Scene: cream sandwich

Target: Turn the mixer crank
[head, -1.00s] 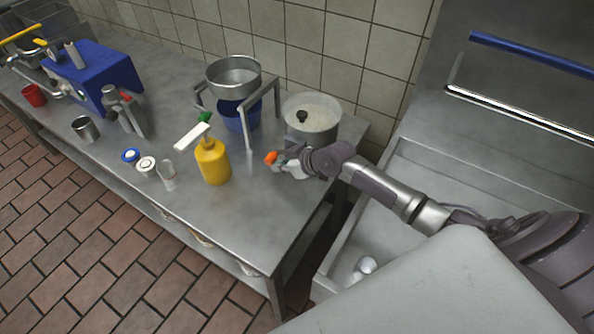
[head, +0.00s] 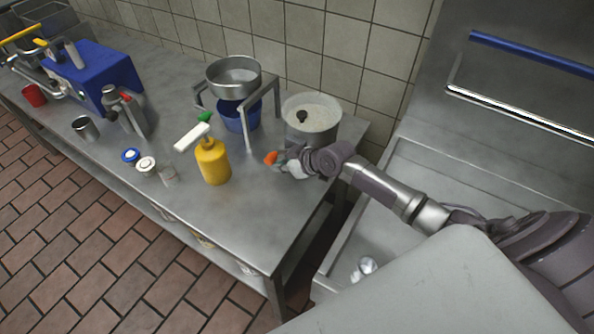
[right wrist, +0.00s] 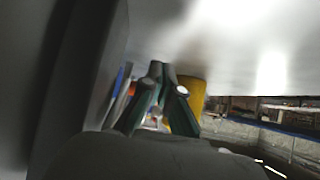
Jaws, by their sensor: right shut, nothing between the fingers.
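A wide pale-filled pot (head: 327,136) with a small black knob (head: 302,116) on top stands at the back right of the steel table. My right gripper (head: 281,161) is in front of it, just above the tabletop. It is shut and empty. An orange piece (head: 271,158) shows at its tips; I cannot tell whether it is a handle or part of the gripper. In the right wrist view, the dark teal-edged fingers (right wrist: 157,108) are close together. I cannot clearly make out the mixer crank. My left gripper is out of view.
A yellow bottle (head: 212,163) stands left of my right gripper. Behind it, a metal bowl (head: 233,78) sits on a stand over a blue bucket (head: 237,116). A blue machine (head: 105,72) and red cup (head: 34,96) are far left. The front right tabletop is clear.

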